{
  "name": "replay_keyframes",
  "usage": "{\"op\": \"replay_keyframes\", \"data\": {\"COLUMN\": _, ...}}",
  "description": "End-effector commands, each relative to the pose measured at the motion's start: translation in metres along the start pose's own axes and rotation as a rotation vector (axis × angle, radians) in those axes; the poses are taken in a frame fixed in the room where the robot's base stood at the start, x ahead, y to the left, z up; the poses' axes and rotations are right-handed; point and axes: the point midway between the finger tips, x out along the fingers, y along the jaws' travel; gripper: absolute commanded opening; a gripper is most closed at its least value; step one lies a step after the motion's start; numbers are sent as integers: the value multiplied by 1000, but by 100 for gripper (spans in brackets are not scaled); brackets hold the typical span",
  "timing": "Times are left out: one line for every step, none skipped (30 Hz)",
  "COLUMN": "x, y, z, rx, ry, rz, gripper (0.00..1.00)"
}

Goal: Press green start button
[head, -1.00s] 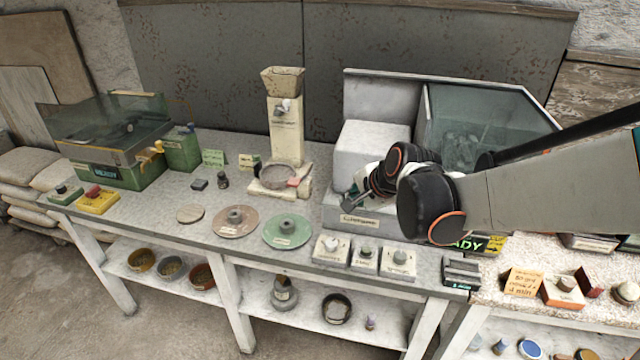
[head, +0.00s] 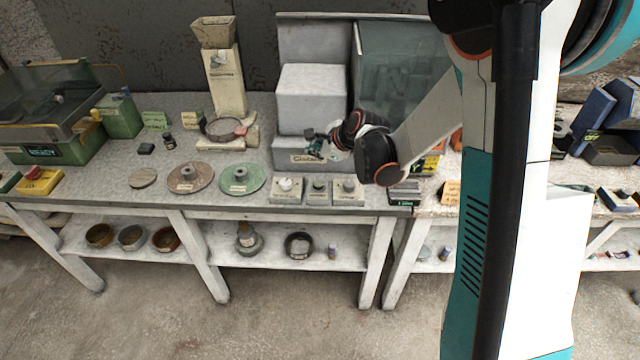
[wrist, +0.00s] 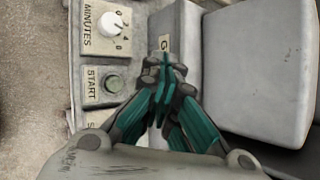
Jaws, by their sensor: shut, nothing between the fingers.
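In the head view my gripper (head: 314,143) is behind the button row, in front of the machine.
The white MINUTES dial (wrist: 112,22) is beside the start button; another button box (head: 348,188) is on its other side. The grey machine (head: 305,90) stands close behind my gripper. A green disc (head: 241,177) lies left of the boxes. The floor in front is clear.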

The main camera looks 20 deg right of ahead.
Motion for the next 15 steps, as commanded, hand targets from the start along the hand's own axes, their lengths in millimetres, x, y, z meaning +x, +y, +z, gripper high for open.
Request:
{"op": "replay_keyframes", "data": {"x": 0, "y": 0, "z": 0, "rx": -1, "ry": 0, "rz": 0, "gripper": 0}}
{"op": "replay_keyframes", "data": {"x": 0, "y": 0, "z": 0, "rx": -1, "ry": 0, "rz": 0, "gripper": 0}}
{"op": "replay_keyframes", "data": {"x": 0, "y": 0, "z": 0, "rx": -1, "ry": 0, "rz": 0, "gripper": 0}}
{"op": "replay_keyframes", "data": {"x": 0, "y": 0, "z": 0, "rx": -1, "ry": 0, "rz": 0, "gripper": 0}}
{"op": "replay_keyframes", "data": {"x": 0, "y": 0, "z": 0, "rx": -1, "ry": 0, "rz": 0, "gripper": 0}}
{"op": "replay_keyframes", "data": {"x": 1, "y": 1, "z": 0, "rx": -1, "ry": 0, "rz": 0, "gripper": 0}}
{"op": "replay_keyframes", "data": {"x": 1, "y": 1, "z": -1, "rx": -2, "ry": 0, "rz": 0, "gripper": 0}}
{"op": "replay_keyframes", "data": {"x": 2, "y": 1, "z": -1, "rx": -2, "ry": 0, "rz": 0, "gripper": 0}}
{"op": "replay_keyframes", "data": {"x": 3, "y": 2, "z": -2, "rx": -2, "ry": 0, "rz": 0, "gripper": 0}}
{"op": "replay_keyframes", "data": {"x": 4, "y": 3, "z": -3, "rx": -2, "ry": 1, "rz": 0, "gripper": 0}}
{"op": "replay_keyframes", "data": {"x": 6, "y": 4, "z": -4, "rx": -2, "ry": 1, "rz": 0, "gripper": 0}}
{"op": "replay_keyframes", "data": {"x": 8, "y": 6, "z": -6, "rx": -2, "ry": 1, "rz": 0, "gripper": 0}}
{"op": "replay_keyframes", "data": {"x": 9, "y": 7, "z": -7, "rx": -2, "ry": 1, "rz": 0, "gripper": 0}}
{"op": "replay_keyframes", "data": {"x": 12, "y": 8, "z": -8, "rx": -2, "ry": 1, "rz": 0, "gripper": 0}}
{"op": "replay_keyframes", "data": {"x": 14, "y": 10, "z": -10, "rx": -2, "ry": 1, "rz": 0, "gripper": 0}}
